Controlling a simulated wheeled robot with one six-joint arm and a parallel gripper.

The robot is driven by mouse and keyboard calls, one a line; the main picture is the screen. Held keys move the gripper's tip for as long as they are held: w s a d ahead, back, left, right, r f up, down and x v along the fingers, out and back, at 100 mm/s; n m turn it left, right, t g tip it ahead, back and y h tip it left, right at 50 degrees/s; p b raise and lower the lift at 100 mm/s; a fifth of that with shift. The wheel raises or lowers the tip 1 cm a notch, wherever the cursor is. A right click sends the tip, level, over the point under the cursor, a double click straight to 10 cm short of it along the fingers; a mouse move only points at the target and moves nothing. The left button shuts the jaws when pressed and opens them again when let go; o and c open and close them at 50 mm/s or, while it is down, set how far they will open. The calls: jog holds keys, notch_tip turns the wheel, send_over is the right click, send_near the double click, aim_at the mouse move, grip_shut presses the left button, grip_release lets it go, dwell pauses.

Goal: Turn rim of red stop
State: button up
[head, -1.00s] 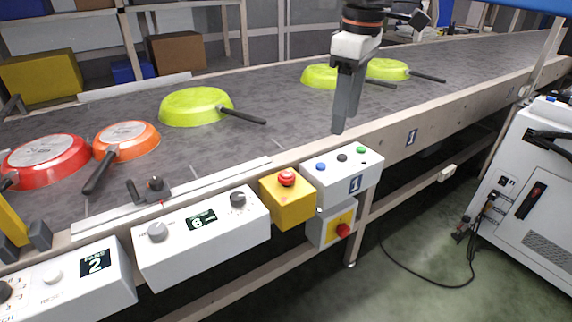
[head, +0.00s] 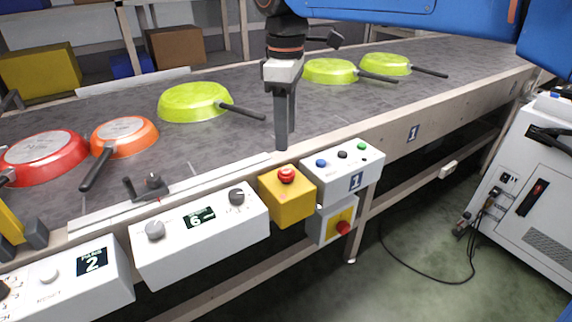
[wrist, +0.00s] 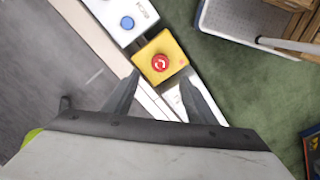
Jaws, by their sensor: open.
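The red stop button (head: 286,175) sits on top of a yellow box (head: 288,203) on the conveyor's front rail. In the wrist view the red stop (wrist: 160,63) lies on its yellow box (wrist: 176,56), beyond the fingertips and roughly between their lines. My gripper (head: 281,147) points down, above and a little behind the box, apart from the button. In the wrist view my gripper's fingers (wrist: 160,78) are spread with nothing between them.
A white panel (head: 322,176) with blue, black and green buttons stands right of the yellow box. A white panel with knobs (head: 185,245) stands left. A red rotary switch (head: 343,228) is below. Green pans (head: 194,103) and an orange pan (head: 125,137) lie on the belt.

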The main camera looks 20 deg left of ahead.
aim_at(286, 170)
notch_tip(286, 170, down, 10)
jog(key=shift+r, duration=0.1)
dwell(0.4)
jog(key=c, duration=1.1)
jog(key=shift+o, duration=0.2)
